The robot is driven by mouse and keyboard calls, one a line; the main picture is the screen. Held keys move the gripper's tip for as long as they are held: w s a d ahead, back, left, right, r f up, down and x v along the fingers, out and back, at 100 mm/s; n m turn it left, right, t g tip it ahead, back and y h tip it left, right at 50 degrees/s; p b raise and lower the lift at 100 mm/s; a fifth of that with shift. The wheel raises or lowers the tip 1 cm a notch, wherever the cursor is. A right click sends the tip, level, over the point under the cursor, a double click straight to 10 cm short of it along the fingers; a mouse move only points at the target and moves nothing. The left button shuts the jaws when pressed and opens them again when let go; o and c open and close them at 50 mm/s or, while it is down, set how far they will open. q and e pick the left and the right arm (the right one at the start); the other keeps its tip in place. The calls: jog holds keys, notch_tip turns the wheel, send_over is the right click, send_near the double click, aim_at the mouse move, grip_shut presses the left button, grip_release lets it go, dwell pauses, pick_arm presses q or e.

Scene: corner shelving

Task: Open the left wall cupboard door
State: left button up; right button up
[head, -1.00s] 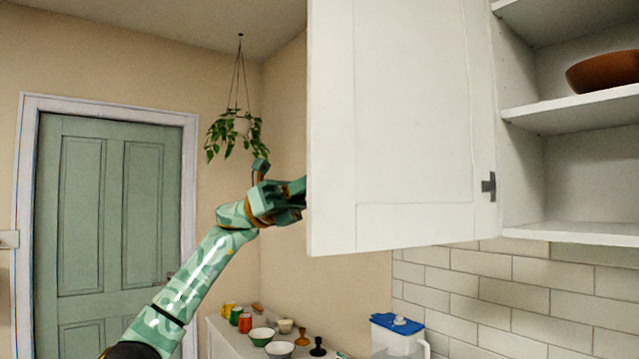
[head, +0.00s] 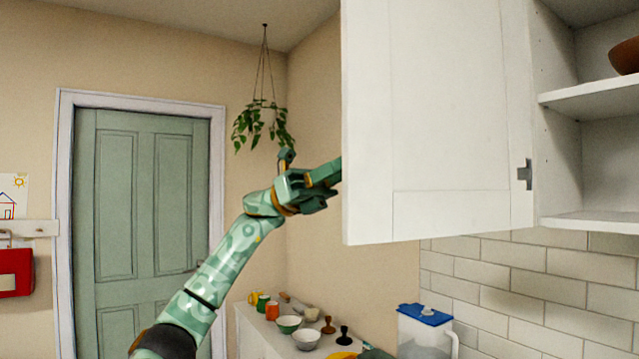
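The white wall cupboard door (head: 440,120) stands wide open. It is swung out to the left of the cupboard, with a grey metal hinge (head: 525,174) at its right edge. My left gripper (head: 326,174) is at the door's free left edge, above its lower corner. Its fingers point right, and the tips end at or behind that edge, so I cannot tell whether they touch or grip the door. My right gripper is not in view.
The open cupboard shows shelves (head: 590,98) with a brown bowl (head: 625,55). Below are a blue-lidded jug (head: 424,325) and a counter with bowls (head: 306,339) and small jars. A hanging plant (head: 262,125) and a green door (head: 140,220) are behind my arm.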

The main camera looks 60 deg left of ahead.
pick_arm(q)
jog(key=v, duration=1.5)
jog(key=shift+a, duration=0.25)
jog(key=shift+s+f, duration=0.1)
jog(key=shift+f, duration=0.05)
